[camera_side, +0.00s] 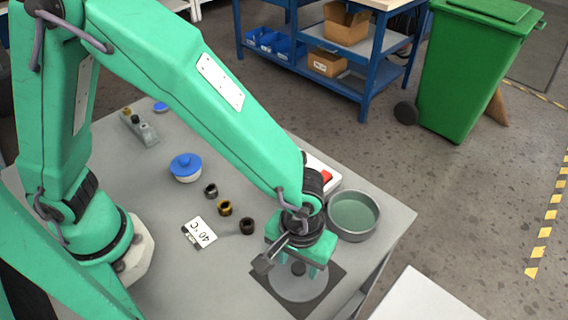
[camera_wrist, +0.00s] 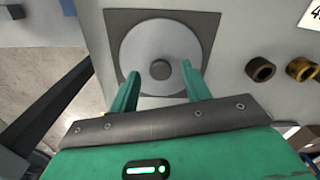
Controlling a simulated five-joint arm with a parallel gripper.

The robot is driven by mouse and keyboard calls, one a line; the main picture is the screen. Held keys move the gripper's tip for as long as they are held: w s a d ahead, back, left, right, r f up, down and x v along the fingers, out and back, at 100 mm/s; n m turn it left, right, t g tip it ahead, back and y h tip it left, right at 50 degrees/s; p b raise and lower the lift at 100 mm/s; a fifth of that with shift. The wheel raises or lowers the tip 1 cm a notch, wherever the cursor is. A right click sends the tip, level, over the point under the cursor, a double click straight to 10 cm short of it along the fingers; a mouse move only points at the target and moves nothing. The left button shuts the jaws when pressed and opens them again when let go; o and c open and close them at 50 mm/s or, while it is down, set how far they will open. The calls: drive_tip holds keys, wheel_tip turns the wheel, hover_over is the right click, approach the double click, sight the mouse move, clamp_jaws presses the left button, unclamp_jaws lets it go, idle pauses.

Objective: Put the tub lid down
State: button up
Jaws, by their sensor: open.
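The tub lid (camera_side: 300,290) is a light grey disc lying flat on a dark square mat (camera_side: 331,277) at the table's front right. In the wrist view the lid (camera_wrist: 140,45) shows whole apart from its near edge, with a dark round knob (camera_wrist: 161,69) at its middle. My gripper (camera_side: 298,268) is just above the lid. In the wrist view my gripper's two green fingers (camera_wrist: 160,72) stand apart on either side of the knob, with gaps showing. The open grey tub (camera_side: 374,233), with green contents, stands behind and to the right.
A white tub with a blue lid (camera_side: 185,164), several small dark and brass rings (camera_side: 247,226) and a "40 °C" card (camera_side: 202,231) are on the table. A white and red item (camera_side: 325,176) is partly hidden behind my wrist. The table's right edge is close to the mat.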

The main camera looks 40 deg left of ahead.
sight(296, 264)
wheel_tip(296, 264, up, 10)
drive_tip(key=shift+r, duration=0.25)
idle(0.3)
idle(0.4)
drive_tip(key=w+a+r+m+t+h, duration=0.1)
drive_tip(key=w+a+r, duration=0.1)
drive_tip(key=a+r, duration=0.35)
drive_tip(key=w+a+r+t, duration=0.1)
drive_tip(key=a+r, duration=0.2)
drive_tip(key=a, duration=0.6)
drive_tip(key=s+a+r+m+t, duration=0.1)
drive_tip(key=s+a, duration=0.1)
drive_tip(key=a, duration=0.5)
drive_tip(key=s+a+r+m+t+y, duration=0.1)
drive_tip(key=s+a+r+t, duration=0.1)
drive_tip(key=a, duration=0.6)
drive_tip(key=shift+s+t, duration=0.3)
drive_tip(key=shift+s, duration=0.35)
